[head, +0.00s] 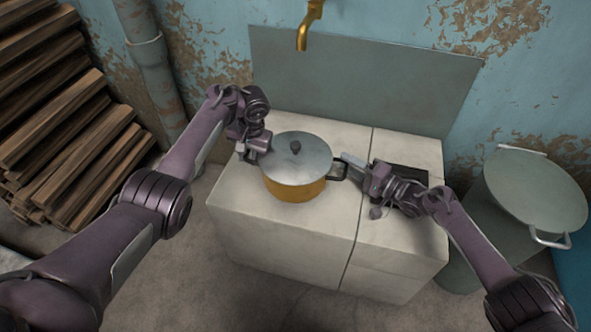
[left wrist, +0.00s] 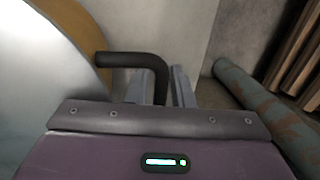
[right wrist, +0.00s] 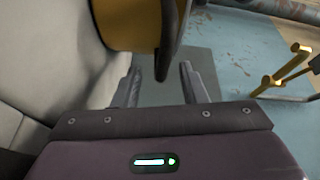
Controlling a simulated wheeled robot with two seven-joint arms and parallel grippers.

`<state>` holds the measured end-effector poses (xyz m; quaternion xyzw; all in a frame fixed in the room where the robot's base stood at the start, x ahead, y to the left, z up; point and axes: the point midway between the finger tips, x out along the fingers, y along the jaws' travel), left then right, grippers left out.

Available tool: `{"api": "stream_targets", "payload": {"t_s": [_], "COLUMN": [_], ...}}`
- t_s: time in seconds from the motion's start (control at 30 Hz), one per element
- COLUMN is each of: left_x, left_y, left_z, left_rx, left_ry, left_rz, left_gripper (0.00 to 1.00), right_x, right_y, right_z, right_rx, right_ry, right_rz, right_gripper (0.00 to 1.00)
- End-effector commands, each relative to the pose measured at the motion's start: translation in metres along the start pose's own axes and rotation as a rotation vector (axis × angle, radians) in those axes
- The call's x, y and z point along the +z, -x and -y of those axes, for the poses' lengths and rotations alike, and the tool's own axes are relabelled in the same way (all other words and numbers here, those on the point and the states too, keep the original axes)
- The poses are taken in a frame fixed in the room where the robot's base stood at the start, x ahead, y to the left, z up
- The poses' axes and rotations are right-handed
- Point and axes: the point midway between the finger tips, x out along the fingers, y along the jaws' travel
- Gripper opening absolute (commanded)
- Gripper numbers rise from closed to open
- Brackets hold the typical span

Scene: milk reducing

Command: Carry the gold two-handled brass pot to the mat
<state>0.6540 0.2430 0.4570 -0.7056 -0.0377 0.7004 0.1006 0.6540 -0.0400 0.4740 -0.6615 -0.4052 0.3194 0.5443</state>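The gold brass pot (head: 297,188) has a grey lid with a dark knob and two black handles. It stands upright on the left part of the pale counter. My left gripper (head: 257,150) is at its left handle. In the left wrist view that handle (left wrist: 160,78) lies close between the fingers, which look shut on it. My right gripper (head: 354,164) is at the right handle. In the right wrist view its fingers are apart, with the handle (right wrist: 166,58) between them and gaps at both sides. A dark flat rectangle (head: 411,174), possibly the mat, lies partly hidden under my right gripper.
The pale counter (head: 290,235) has a clear front strip and a seam right of the pot. A grey backsplash (head: 350,80) and a gold tap (head: 305,30) are behind. A lidded grey bin (head: 530,190) stands at the right, stacked wood (head: 60,120) at the left.

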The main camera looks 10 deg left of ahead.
Motion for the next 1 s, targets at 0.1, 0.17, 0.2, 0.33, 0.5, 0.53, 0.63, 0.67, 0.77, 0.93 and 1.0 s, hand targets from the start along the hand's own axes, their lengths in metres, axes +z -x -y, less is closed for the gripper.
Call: {"api": "stream_targets", "payload": {"t_s": [0.1,0.17,0.2,0.33,0.5,0.53,0.63,0.67,0.77,0.93,1.0], "left_x": [-0.0001,-0.0001,-0.0001,-0.0001,-0.0001,-0.0001,-0.0001,-0.0002,-0.0002,-0.0002,-0.0003], "left_y": [-0.0016,-0.0016,-0.0016,-0.0015,-0.0014,-0.0013,-0.0012,-0.0012,-0.0011,-0.0011,-0.001], "left_z": [0.0003,0.0003,0.0003,0.0003,0.0003,0.0003,0.0003,0.0003,0.0003,0.0003,0.0004], "left_rx": [0.0,0.0,0.0,0.0,0.0,0.0,0.0,0.0,0.0,0.0,0.0], "left_ry": [0.001,0.001,0.001,0.001,0.001,0.001,0.001,0.001,0.001,0.001,0.001], "left_rz": [0.0,0.0,-0.001,0.0,0.0,0.0,-0.001,-0.001,-0.001,-0.001,-0.001], "left_gripper": [0.21,0.21,0.21,0.18,0.0,0.0,0.0,0.0,0.0,0.0,0.0], "right_x": [-0.0002,-0.0001,-0.0001,0.0,0.0,0.0,0.0001,0.0001,0.0001,0.0002,0.0003], "right_y": [-0.0021,-0.0022,-0.0021,-0.002,-0.0019,-0.0019,-0.0018,-0.0018,-0.0017,-0.0016,-0.0015], "right_z": [0.0,-0.0001,-0.0001,-0.0001,-0.0001,-0.0001,-0.0003,-0.0004,-0.0006,-0.0009,-0.001], "right_rx": [0.001,0.001,0.001,0.001,0.001,0.0,0.001,0.001,0.002,0.002,0.002], "right_ry": [0.0,0.0,0.0,0.0,0.0,0.0,0.0,0.0,0.0,0.001,0.001], "right_rz": [0.0,0.0,0.0,0.0,0.0,0.0,0.0,0.0,0.0,0.0,0.0], "right_gripper": [0.38,0.38,0.38,0.36,0.14,0.1,0.0,0.0,0.0,0.0,0.0]}}
